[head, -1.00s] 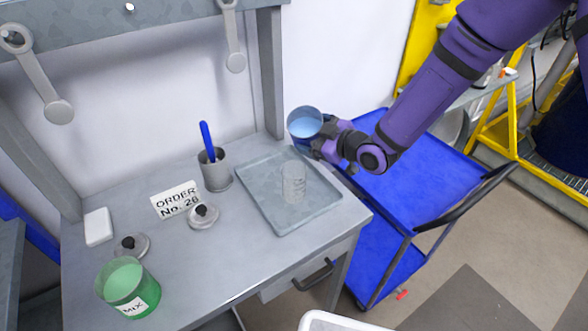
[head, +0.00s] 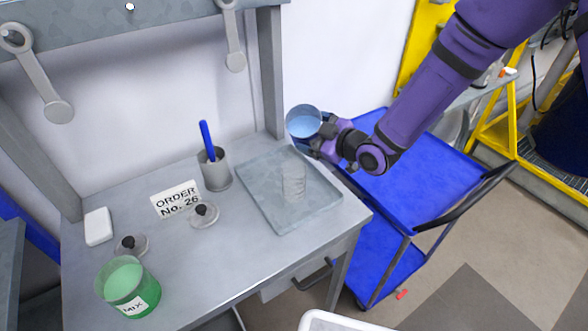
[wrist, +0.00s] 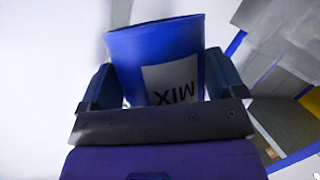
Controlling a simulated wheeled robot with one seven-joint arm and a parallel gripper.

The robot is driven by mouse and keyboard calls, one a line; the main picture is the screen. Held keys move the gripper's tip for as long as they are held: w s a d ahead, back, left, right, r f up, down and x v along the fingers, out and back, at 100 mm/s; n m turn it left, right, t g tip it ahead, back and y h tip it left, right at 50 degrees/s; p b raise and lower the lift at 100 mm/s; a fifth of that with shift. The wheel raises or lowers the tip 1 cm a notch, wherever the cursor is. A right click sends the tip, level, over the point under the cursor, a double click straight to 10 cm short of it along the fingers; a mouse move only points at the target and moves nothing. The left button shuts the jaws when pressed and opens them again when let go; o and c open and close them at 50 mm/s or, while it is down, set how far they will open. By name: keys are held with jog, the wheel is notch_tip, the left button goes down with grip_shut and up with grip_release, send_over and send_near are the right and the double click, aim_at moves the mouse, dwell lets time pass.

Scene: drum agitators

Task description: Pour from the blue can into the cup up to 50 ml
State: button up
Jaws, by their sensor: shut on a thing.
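The blue can (head: 304,122) is held in my gripper (head: 322,140), above the right back corner of the grey tray. Pale blue contents show through its open top, and it looks roughly upright. In the wrist view the blue can (wrist: 155,55) sits between the two fingers of my gripper (wrist: 165,88), with an upside-down MIX label. The clear cup (head: 293,180) stands on the tray (head: 262,197), below and slightly left of the can. It has marking lines and looks empty. The can and the cup are apart.
A green MIX can (head: 127,287) stands at the table's front left. Two lids with black knobs (head: 204,213) (head: 131,246), an order sign (head: 175,200), a grey holder with a blue stick (head: 215,172) and a white block (head: 98,226) are left of the tray. A blue cart (head: 400,190) stands right.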

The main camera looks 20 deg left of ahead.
jog(key=shift+s+r+n+t, duration=0.3)
jog(key=shift+s+r+n, duration=0.1)
jog(key=shift+s+n, duration=0.1)
dwell(1.5)
jog(key=shift+a+r+n+t+p, duration=0.1)
jog(key=shift+r+n+t+p, duration=0.25)
jog(key=shift+n+p, duration=0.25)
dwell(2.1)
jog(key=shift+w+f+m+g, duration=0.7)
jog(key=shift+f+m, duration=0.1)
jog(key=shift+m, duration=0.4)
jog(key=shift+f, duration=0.1)
jog(key=shift+w+d+f+m+g+h+b, duration=0.15)
jog(key=shift+w+f+m+g, duration=0.2)
jog(key=shift+f, duration=0.35)
jog(key=shift+w+f+m+g+h+b, duration=0.1)
jog(key=shift+w+f+m+g+b, duration=0.15)
jog(key=shift+f+m, duration=0.35)
jog(key=shift+w+d+f+m+g+h+b, duration=0.15)
jog(key=shift+w+f+m, duration=0.15)
jog(key=shift+f, duration=0.55)
jog(key=shift+w+a+f, duration=0.1)
jog(key=shift+w+f, duration=0.1)
jog(key=shift+f, duration=0.05)
jog(key=shift+w+f+m+g+b, duration=0.3)
jog(key=shift+m+g+b, duration=0.1)
jog(key=shift+m+g, duration=0.25)
